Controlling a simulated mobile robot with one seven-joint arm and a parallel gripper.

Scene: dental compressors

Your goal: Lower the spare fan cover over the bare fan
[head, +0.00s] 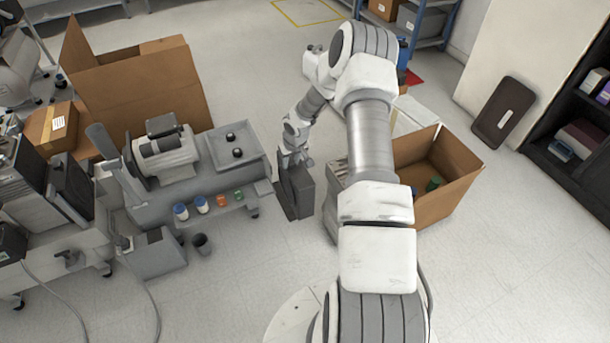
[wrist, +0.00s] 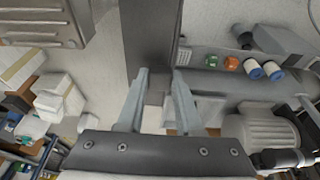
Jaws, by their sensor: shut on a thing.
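My gripper (head: 297,160) is in the middle of the head view, to the right of the grey bench. It is shut on a dark grey, boxy, upright piece (head: 297,195), which hangs below it and may be the spare fan cover. In the wrist view, my gripper (wrist: 161,75) has the grey piece (wrist: 150,30) between its fingers. A pale ribbed motor (head: 165,155) sits on the bench, away to the left of the held piece. It also shows in the wrist view (wrist: 268,130). I cannot make out the bare fan clearly.
The grey bench (head: 205,185) has two dark knobs on top and several small bottles (head: 202,204) along its front shelf. An open cardboard box (head: 445,200) stands right of my arm. A larger box (head: 165,75) stands behind the motor. The floor behind my gripper is clear.

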